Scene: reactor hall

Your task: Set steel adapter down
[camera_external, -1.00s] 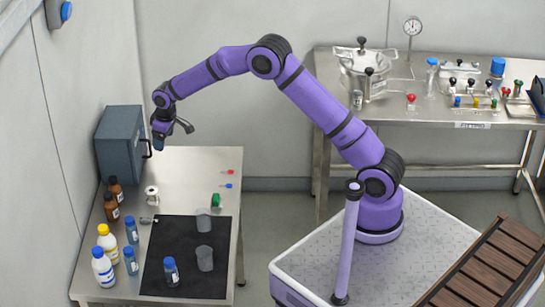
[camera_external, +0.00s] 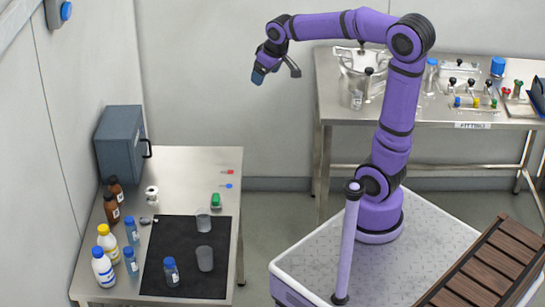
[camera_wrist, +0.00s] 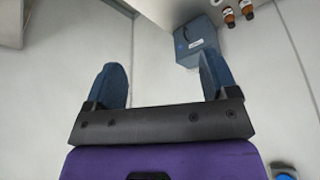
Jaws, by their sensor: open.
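A small steel spool-like piece (camera_external: 152,195), which looks like the steel adapter, stands on the steel table (camera_external: 190,170) left of centre, behind the black mat. A smaller metal piece (camera_external: 148,219) lies just in front of it. My gripper (camera_external: 258,78) is high in the air, up and right of the table and well clear of both pieces. In the wrist view my gripper (camera_wrist: 165,78) has its two blue fingers wide apart with nothing between them. The steel piece is not seen in the wrist view.
Several bottles stand along the table's left side. A blue-grey box (camera_external: 120,145) stands at the back left, and a green item (camera_external: 216,201) at the right. The table's back middle is clear.

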